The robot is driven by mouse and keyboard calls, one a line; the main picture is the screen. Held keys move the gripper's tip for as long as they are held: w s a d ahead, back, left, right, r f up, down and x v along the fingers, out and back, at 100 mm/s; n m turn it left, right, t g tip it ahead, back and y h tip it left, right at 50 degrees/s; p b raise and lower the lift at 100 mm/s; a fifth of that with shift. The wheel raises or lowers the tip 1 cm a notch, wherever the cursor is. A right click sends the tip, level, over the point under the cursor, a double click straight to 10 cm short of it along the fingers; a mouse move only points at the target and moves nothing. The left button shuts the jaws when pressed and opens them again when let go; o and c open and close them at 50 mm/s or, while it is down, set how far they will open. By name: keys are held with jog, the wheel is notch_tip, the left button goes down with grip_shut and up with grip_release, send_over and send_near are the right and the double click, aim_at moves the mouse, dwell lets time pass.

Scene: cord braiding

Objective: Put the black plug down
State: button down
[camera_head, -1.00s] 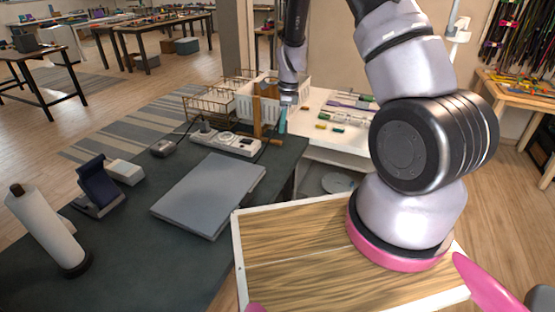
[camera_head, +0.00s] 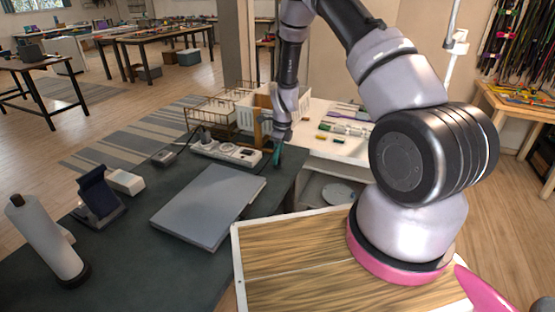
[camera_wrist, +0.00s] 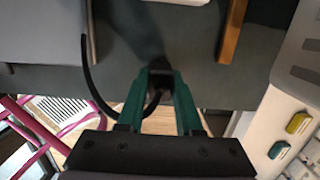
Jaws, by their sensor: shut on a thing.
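My gripper (camera_wrist: 160,84) has green fingers, and they are shut on the black plug (camera_wrist: 161,79) in the wrist view. A black cord (camera_wrist: 94,85) runs from the plug and curves up along the left. In the head view my gripper (camera_head: 277,155) points down over the dark table (camera_head: 130,250), near its right edge. It is to the right of the white power strip (camera_head: 226,152). The plug itself is too small to make out in the head view. I cannot tell whether it touches the table.
A closed grey laptop (camera_head: 208,204) lies in front of the power strip. A wire basket (camera_head: 208,112) and a white crate (camera_head: 252,107) stand behind. A wooden bar (camera_wrist: 233,30) lies right of my gripper. A white bench (camera_head: 330,148) with small coloured parts adjoins the right.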

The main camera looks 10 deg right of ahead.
jog(key=shift+f, duration=0.6)
jog(key=shift+f, duration=0.1)
jog(key=c, duration=0.6)
grip_release()
